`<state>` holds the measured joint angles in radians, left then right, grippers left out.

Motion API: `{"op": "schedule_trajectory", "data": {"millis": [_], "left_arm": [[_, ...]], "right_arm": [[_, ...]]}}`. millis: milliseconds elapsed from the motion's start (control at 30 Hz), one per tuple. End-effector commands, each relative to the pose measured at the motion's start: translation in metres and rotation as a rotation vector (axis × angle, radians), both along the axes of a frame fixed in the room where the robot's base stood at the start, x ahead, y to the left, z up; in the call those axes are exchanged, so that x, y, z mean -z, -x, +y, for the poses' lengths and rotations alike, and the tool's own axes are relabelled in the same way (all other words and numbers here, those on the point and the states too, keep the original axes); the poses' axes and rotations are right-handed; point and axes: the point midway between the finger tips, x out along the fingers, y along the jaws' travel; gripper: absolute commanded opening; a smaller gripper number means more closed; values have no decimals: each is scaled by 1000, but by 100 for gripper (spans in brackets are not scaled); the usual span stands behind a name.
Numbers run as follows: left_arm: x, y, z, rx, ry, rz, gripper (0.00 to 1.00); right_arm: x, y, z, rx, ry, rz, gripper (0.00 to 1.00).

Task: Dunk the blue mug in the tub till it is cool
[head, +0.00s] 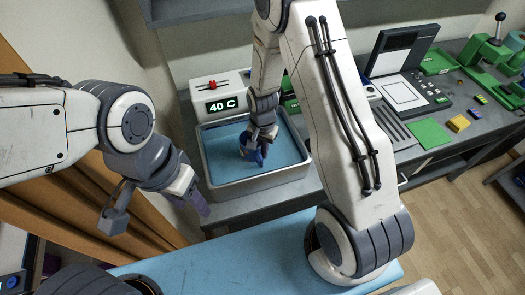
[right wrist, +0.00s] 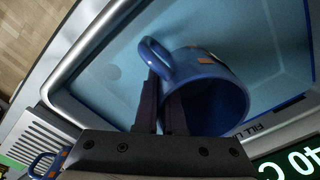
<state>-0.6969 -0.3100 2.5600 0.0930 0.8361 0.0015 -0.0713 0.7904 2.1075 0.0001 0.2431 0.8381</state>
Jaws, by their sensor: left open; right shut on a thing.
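The blue mug (right wrist: 205,85) has orange marks, and its dark open mouth shows in the right wrist view. My right gripper (right wrist: 162,125) is shut on it close to its handle. In the head view the right gripper (head: 258,140) reaches down inside the tub (head: 262,187), and only a little of the mug (head: 253,157) shows below it. The tub is grey with light blue water. I cannot tell how deep the mug sits in the water. My left gripper (head: 157,208) is open and empty, left of the tub.
A display (head: 222,105) behind the tub reads 40 C. A second blue, orange-marked object with a handle (right wrist: 42,165) shows at the right wrist view's lower left. A blue surface (head: 250,250) lies in front.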

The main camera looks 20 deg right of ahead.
Motion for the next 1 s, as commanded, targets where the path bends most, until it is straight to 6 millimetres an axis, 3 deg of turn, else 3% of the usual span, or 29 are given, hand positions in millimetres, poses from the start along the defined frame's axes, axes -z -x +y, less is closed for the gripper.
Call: {"op": "schedule_trajectory", "data": {"millis": [1000], "left_arm": [[-63,0,0,10,0,-1,50]], "right_arm": [[-79,0,0,0,0,-1,0]]}}
